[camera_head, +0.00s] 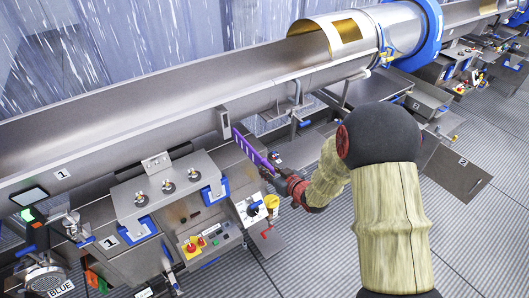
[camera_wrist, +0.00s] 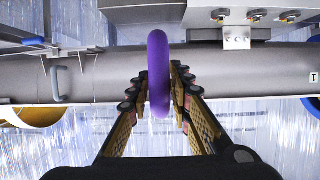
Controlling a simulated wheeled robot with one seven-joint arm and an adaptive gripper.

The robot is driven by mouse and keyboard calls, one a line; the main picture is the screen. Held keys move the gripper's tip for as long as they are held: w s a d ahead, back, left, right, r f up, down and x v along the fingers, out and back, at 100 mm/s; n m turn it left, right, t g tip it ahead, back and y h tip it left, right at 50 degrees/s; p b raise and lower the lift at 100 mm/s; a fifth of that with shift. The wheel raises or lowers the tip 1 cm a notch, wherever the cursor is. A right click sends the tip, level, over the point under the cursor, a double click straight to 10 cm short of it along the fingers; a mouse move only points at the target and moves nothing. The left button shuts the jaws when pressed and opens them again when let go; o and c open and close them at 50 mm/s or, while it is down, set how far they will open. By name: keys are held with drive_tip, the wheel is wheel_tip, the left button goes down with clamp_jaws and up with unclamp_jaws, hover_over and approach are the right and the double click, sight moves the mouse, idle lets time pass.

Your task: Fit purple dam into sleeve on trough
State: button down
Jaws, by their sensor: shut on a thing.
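The purple dam (camera_head: 250,149) is a flat strip seen near the middle of the head view, slanting from the trough side down to my gripper (camera_head: 281,175). My gripper is shut on its near end. In the wrist view the dam (camera_wrist: 159,60) shows edge-on, upright between the two fingers of my gripper (camera_wrist: 158,84). The long grey trough (camera_head: 120,115) runs across the head view. A small grey upright bracket on its near wall, which looks like the sleeve (camera_head: 224,121), is close to the dam's far end. I cannot tell whether they touch.
A control box with knobs (camera_head: 166,188) and a panel with red and yellow buttons (camera_head: 208,241) stand at the front left of the trough. A steel drum with a blue ring (camera_head: 400,35) is at the trough's far end. Striped floor (camera_head: 455,235) is open at right.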

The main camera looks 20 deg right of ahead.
sight(258, 154)
drive_tip(key=shift+w+d+r, duration=0.1)
drive_tip(key=shift+w+r, duration=0.2)
drive_tip(key=shift+r, duration=0.55)
drive_tip(key=shift+w+a+b, duration=0.25)
drive_tip(key=shift+w+a, duration=0.05)
drive_tip(key=shift+w, duration=0.6)
drive_tip(key=shift+w+a+b, duration=0.25)
drive_tip(key=shift+w+a, duration=0.05)
drive_tip(key=shift+w, duration=0.65)
drive_tip(key=shift+w+a+b, duration=0.25)
drive_tip(key=shift+w+a, duration=0.05)
drive_tip(key=shift+w, duration=0.6)
drive_tip(key=shift+b, duration=0.5)
drive_tip(key=shift+w+a, duration=0.2)
drive_tip(key=shift+w, duration=0.45)
drive_tip(key=shift+s+d+r, duration=0.1)
drive_tip(key=shift+s, duration=0.3)
drive_tip(key=shift+b, duration=0.65)
idle(1.4)
